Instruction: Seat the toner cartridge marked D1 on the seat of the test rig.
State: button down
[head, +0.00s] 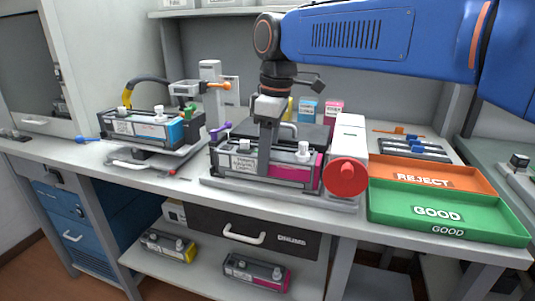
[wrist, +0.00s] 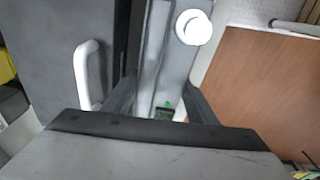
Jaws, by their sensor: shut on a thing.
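A dark grey toner cartridge with a magenta end (head: 312,174) and a white label is at the middle rig on the bench. Its label is too small to read for sure, so I cannot confirm D1. My gripper (head: 266,165) comes down over its middle and is shut on it. In the wrist view the fingers (wrist: 162,105) straddle a grey body, with a white knob (wrist: 193,27) beyond them. The rig has a pale base (head: 215,184), a dark raised lid and a red round knob (head: 346,178). I cannot tell whether the cartridge rests fully on the seat.
A cyan-ended cartridge (head: 174,131) sits on a stand at left. A green GOOD tray (head: 500,226) and an orange REJECT tray (head: 475,184) are at right. Yellow-ended (head: 168,246) and magenta-ended (head: 256,274) cartridges lie on the lower shelf. Small boxes (head: 308,110) stand behind.

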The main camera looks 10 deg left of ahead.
jog(key=c, duration=0.7)
grip_release()
jog(key=shift+o, duration=0.2)
